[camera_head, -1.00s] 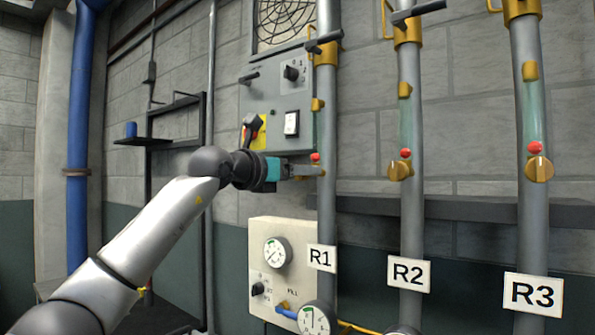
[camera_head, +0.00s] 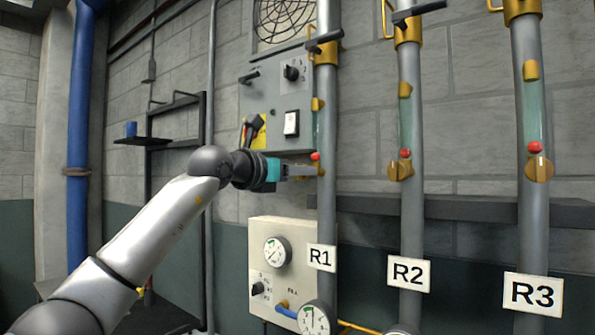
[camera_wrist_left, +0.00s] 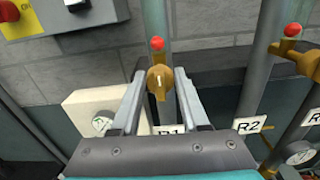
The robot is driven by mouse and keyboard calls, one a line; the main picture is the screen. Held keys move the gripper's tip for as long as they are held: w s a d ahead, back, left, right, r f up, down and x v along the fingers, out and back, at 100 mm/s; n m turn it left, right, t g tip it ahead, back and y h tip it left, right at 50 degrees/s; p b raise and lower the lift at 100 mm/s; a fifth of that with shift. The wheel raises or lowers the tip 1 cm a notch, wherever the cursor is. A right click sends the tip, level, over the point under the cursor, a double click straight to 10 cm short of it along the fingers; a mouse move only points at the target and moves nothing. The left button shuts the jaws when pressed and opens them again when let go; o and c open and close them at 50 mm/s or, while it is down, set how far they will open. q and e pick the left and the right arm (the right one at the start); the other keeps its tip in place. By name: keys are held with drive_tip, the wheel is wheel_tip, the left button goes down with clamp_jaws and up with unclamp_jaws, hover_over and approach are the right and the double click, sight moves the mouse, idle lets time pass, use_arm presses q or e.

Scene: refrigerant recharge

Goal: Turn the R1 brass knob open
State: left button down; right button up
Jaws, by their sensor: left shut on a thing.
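The R1 brass knob (camera_wrist_left: 160,80) sits on the R1 pipe below a red ball (camera_wrist_left: 157,43). In the left wrist view it lies between the two fingertips of my left gripper (camera_wrist_left: 160,78), and its pale mark stands near upright. In the head view my left gripper (camera_head: 312,170) reaches in from the left and is shut on the knob, which the fingers mostly hide there. The R1 label (camera_head: 321,257) hangs on the pipe below. My right gripper is not in view.
The R2 knob (camera_head: 400,170) and R3 knob (camera_head: 539,169) are on pipes to the right. A grey switch box (camera_head: 270,100) is above my gripper, and a cream gauge panel (camera_head: 268,295) is below it. A dark shelf (camera_head: 470,207) runs behind the pipes.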

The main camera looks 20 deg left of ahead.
use_arm(q)
drive_tip(key=m+p, duration=0.1)
drive_tip(key=m, duration=0.3)
drive_tip(key=m+p, duration=0.1)
drive_tip(key=m, duration=0.3)
drive_tip(key=shift+d+m, duration=0.1)
drive_tip(key=shift+m, duration=0.3)
drive_tip(key=m+p, duration=0.1)
drive_tip(key=m, duration=0.3)
drive_tip(key=shift+f+m, duration=0.1)
drive_tip(key=shift+m, duration=0.2)
drive_tip(key=shift+f+m+p, duration=0.1)
drive_tip(key=shift+m+p, duration=0.4)
drive_tip(key=shift+m, duration=1.5)
drive_tip(key=shift+c, duration=2.3)
unclamp_jaws()
